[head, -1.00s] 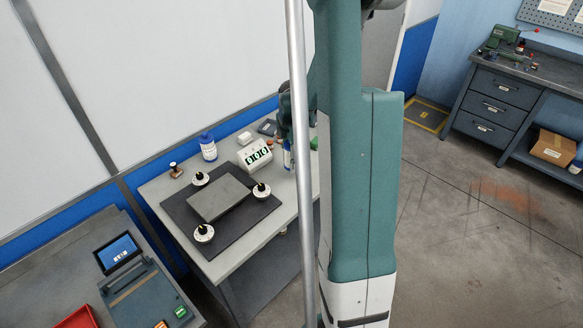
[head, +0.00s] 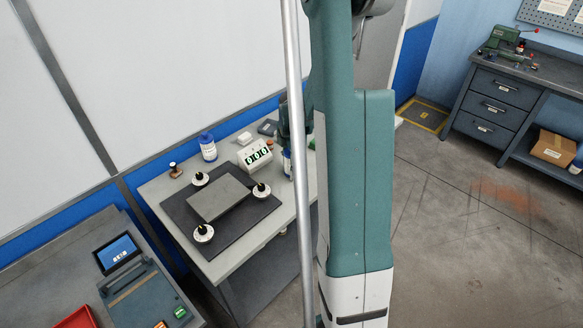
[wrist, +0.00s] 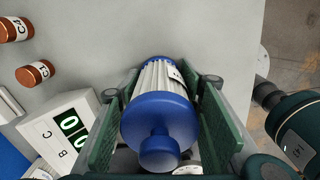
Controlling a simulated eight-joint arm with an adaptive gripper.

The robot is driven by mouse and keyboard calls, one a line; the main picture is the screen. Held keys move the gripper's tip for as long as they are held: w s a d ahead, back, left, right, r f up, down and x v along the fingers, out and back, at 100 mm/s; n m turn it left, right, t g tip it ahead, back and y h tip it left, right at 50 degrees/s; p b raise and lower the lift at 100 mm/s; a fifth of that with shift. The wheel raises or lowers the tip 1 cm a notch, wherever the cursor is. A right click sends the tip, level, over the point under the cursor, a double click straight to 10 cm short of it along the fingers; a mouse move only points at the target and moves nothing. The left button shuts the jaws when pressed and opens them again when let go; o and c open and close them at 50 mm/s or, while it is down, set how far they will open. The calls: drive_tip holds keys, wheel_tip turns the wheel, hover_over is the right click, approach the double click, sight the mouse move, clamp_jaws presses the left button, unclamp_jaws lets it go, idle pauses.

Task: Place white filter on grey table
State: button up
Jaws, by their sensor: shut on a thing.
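The white filter (wrist: 158,78) has white pleats, a label and blue end caps. In the wrist view it lies between the green pads of my gripper (wrist: 166,88), which is shut on it. The grey table (wrist: 185,28) fills the background behind it. In the head view the grey table (head: 162,196) stands left of my arm. A small part of the filter (head: 287,165) shows near the table's right side, beside a grey pole. My arm hides most of the gripper there. I cannot tell whether the filter touches the table.
A counter box (head: 255,154) stands beside the filter; it also shows in the wrist view (wrist: 62,130). A dark mat (head: 188,214) carries a grey plate and black-knobbed white pieces. A blue-capped bottle (head: 208,147) stands at the back. Copper cylinders (wrist: 33,73) lie left in the wrist view.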

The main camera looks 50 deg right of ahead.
drive_tip(key=shift+f, duration=0.15)
drive_tip(key=o, duration=1)
drive_tip(key=shift+r, duration=0.25)
drive_tip(key=shift+r+p, duration=0.6)
drive_tip(key=shift+r, duration=5.35)
drive_tip(key=shift+a, duration=0.15)
